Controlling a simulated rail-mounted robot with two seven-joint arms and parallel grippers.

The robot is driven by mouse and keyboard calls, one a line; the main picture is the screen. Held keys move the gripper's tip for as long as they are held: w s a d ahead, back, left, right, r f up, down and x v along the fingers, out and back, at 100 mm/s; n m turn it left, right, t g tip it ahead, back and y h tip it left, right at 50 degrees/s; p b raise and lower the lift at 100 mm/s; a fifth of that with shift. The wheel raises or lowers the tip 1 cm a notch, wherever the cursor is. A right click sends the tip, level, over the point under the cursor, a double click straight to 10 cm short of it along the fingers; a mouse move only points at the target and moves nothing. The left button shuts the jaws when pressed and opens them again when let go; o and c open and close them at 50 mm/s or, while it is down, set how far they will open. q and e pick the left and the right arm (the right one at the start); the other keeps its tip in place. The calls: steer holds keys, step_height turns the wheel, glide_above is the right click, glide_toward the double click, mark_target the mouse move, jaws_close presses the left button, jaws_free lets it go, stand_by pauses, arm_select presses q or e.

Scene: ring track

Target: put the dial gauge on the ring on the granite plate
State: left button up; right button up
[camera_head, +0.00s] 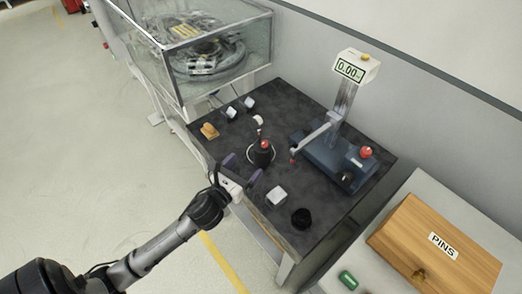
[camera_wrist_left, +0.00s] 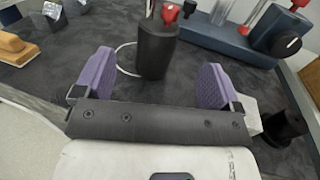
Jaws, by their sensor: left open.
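The dial gauge (camera_head: 262,157) has a black cylindrical base with a red knob and a small pale dial above it. It stands upright on the dark granite plate (camera_head: 225,149). A thin white ring (camera_head: 248,156) shows around its foot; the base hides part of it. In the left wrist view, the gauge base (camera_wrist_left: 156,50) stands beyond the fingers, and the ring (camera_wrist_left: 121,61) shows at its left. My left gripper (camera_head: 241,170) is open and empty in front of the gauge, its purple fingers apart and clear of it. My right gripper is not in view.
A blue measuring stand (camera_head: 325,155) with an arm and display is right of the gauge. A wooden-handled item (camera_head: 209,131) is at left, a PINS box (camera_head: 430,250) on the side table.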

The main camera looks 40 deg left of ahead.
mark_target(257, 152)
arm_select(q)
steer(key=w, duration=0.4)
steer(key=shift+w+a, duration=0.25)
steer(key=shift+w, duration=0.05)
steer(key=shift+w+a+f+b, duration=0.1)
steer(key=shift+w+b, duration=0.3)
steer(key=shift+w, duration=0.15)
steer(key=shift+w+a+b, duration=0.2)
steer(key=shift+w+b, duration=0.2)
steer(key=shift+w, duration=1.7)
steer(key=c, duration=1.4)
steer(key=shift+r+p, duration=1.75)
steer(key=shift+r, duration=3.35)
